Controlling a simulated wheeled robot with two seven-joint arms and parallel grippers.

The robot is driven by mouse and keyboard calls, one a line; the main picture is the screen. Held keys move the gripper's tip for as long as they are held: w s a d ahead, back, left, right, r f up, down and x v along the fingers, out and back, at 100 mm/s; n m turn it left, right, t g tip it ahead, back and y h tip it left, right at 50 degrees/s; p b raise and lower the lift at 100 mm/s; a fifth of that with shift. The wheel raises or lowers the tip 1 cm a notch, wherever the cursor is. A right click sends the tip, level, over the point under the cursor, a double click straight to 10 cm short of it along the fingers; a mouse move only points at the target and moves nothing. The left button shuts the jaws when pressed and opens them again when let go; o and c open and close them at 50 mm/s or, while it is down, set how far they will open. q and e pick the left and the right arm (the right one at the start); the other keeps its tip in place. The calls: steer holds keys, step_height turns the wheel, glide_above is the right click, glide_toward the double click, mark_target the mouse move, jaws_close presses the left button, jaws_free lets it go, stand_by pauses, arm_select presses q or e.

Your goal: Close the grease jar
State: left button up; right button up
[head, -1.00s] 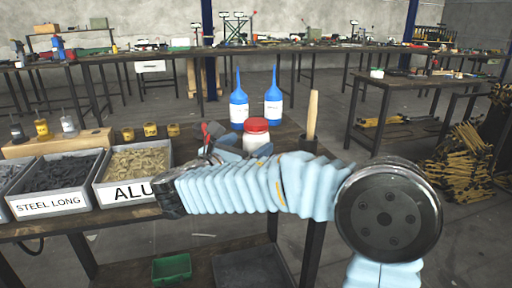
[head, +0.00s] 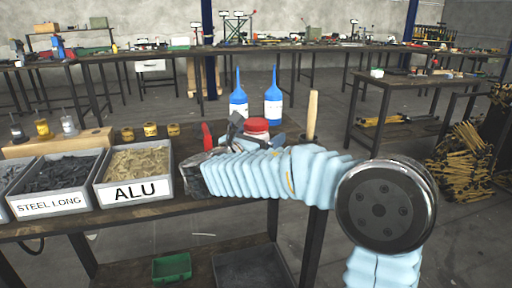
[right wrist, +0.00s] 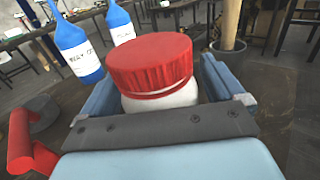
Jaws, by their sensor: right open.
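The grease jar is white with a red lid (head: 256,126) and stands on the near bench. In the head view my right arm hides most of its white body. In the right wrist view the red lid (right wrist: 150,64) sits on top of the white jar (right wrist: 162,98), with a thin pale line near its lower edge; I cannot tell whether it is tight. My right gripper (right wrist: 160,84) is open, with its blue fingers on either side of the jar. I cannot tell whether they touch it. My left gripper is not in view.
Two blue bottles (head: 238,103) and a pot with a wooden handle (head: 312,117) stand behind the jar. A red-handled tool (right wrist: 28,150) lies close at the left. Bins of rivets (head: 135,192) and small yellow containers (head: 150,129) occupy the bench's left side.

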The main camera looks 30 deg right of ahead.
mark_target(260, 119)
steer(key=shift+c, duration=0.4)
steer(key=c, duration=1.3)
steer(key=shift+r, duration=0.5)
step_height(260, 119, up, 3)
steer(key=shift+s+a+f+p, duration=0.1)
steer(key=shift+p, duration=0.25)
steer(key=s+a+r, duration=0.9)
steer(key=s, duration=0.1)
steer(key=shift+s+r+p, duration=0.15)
steer(key=shift+s+p, duration=0.1)
steer(key=shift+p, duration=0.2)
